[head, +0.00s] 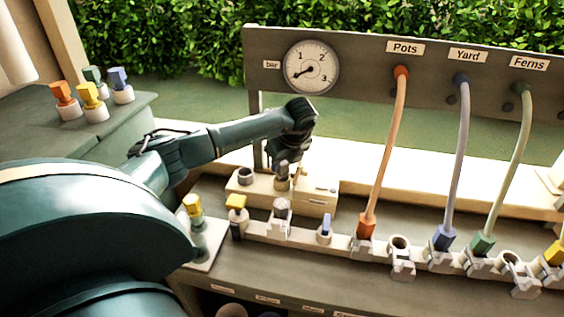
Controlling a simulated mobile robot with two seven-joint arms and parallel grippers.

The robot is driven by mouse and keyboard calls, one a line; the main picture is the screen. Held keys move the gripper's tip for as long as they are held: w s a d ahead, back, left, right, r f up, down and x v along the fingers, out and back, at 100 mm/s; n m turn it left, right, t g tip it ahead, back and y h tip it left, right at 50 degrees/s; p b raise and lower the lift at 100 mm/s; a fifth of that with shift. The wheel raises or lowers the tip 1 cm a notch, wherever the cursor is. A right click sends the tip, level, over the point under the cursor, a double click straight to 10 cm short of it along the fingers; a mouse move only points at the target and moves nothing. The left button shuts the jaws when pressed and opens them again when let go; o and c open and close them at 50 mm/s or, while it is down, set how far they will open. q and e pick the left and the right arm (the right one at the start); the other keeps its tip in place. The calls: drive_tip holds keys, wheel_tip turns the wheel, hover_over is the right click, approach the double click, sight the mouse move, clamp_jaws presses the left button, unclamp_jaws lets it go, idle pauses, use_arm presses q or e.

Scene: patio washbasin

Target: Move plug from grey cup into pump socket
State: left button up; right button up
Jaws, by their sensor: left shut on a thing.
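My left gripper (286,168) reaches over the beige block (318,198) behind the pipe row and points down. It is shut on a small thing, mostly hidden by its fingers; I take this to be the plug. Under the fingertips a short tan collar (282,184) shows on the block. I cannot tell whether the held thing is seated in it or just above it. My right gripper is not in view.
A gauge (311,67) sits on the upright panel (350,55) behind my gripper. Orange (388,150), lilac (459,160) and green (511,170) hoses run down to the valve row. Several coloured capped pieces (92,97) stand on the left counter. A yellow-topped piece (193,207) stands near my arm.

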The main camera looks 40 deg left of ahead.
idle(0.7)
use_arm(q)
drive_tip(key=shift+f+b, duration=0.4)
drive_tip(key=shift+f, duration=0.25)
drive_tip(key=o, duration=0.7)
